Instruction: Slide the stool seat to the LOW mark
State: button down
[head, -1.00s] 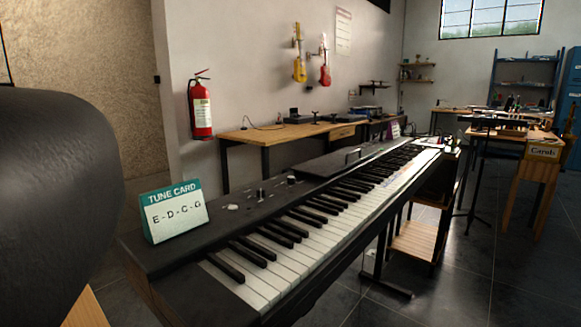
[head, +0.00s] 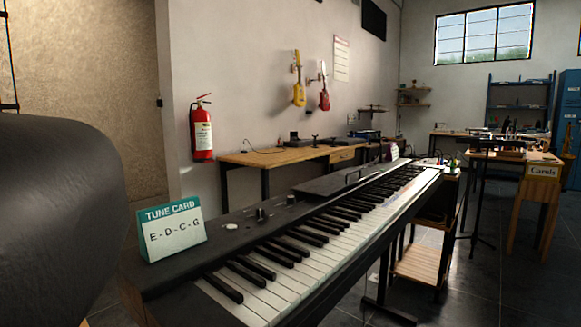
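A large dark, rounded, leather-textured shape (head: 60,220) fills the lower left, very close to the camera. Only part of it shows, with a sliver of light wood under it. I cannot tell whether it is the stool seat. I see no stool column and no LOW mark. My gripper is not in view.
A long keyboard (head: 290,258) on a stand runs from the lower left toward the middle right, with a tune card (head: 173,230) on its left end. Dark tiled floor (head: 490,290) is open at right.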

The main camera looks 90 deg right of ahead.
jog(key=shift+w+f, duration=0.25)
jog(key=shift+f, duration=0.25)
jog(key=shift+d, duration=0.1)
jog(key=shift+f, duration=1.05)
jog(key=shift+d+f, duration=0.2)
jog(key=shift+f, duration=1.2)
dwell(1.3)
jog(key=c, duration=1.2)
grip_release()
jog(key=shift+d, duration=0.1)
